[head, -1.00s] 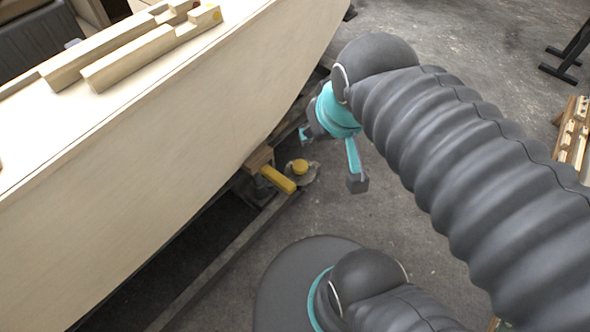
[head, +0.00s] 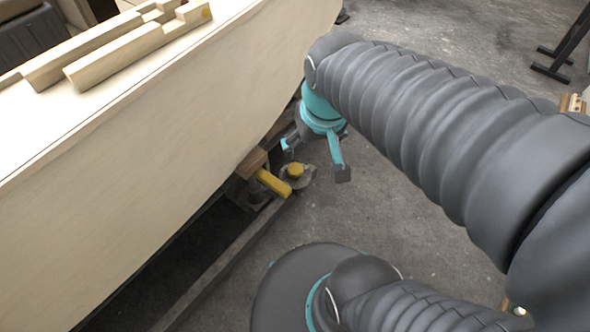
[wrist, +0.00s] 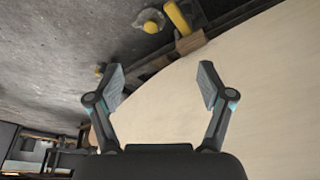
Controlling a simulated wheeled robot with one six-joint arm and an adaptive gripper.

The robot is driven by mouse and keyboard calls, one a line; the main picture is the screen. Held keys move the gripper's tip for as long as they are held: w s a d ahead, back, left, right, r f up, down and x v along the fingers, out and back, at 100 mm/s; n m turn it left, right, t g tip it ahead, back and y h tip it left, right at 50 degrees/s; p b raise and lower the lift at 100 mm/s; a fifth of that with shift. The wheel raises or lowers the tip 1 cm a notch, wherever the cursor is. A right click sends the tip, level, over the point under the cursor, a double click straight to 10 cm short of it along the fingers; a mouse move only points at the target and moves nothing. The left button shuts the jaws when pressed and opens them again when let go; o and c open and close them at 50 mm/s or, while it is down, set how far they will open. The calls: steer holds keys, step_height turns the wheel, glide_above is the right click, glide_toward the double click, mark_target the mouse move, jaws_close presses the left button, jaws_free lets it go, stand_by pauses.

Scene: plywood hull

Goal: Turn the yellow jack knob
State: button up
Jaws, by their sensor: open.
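The yellow jack knob (head: 295,170) sits on a grey round jack part low beside the hull, at the end of a yellow bar (head: 272,183). The knob also shows at the top of the wrist view (wrist: 151,26), beside the yellow bar (wrist: 178,15). My gripper (head: 316,159) is open and empty, just above and right of the knob in the head view and apart from it. In the wrist view its two fingers (wrist: 162,76) are spread, with pale hull and dark floor edge between them; the knob lies beyond the fingertips.
The pale plywood hull (head: 150,150) fills the left and bounds the knob's side. A wooden block (head: 252,162) sits between jack and hull. Concrete floor (head: 400,235) is open to the right.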

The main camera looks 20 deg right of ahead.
steer(key=w+d+f+m+g+b, duration=0.25)
steer(key=w+f, duration=0.45)
steer(key=f, duration=0.4)
steer(key=m+b, duration=0.4)
steer(key=m, duration=0.7)
glide_toward(295, 168)
steer(key=shift+g, duration=0.45)
steer(key=f, duration=0.3)
steer(key=f+b, duration=0.1)
steer(key=f, duration=0.5)
steer(key=shift+w+d+b, duration=0.1)
steer(key=shift+w+b, duration=0.25)
steer(key=shift+b, duration=0.05)
steer(key=c, duration=1.2)
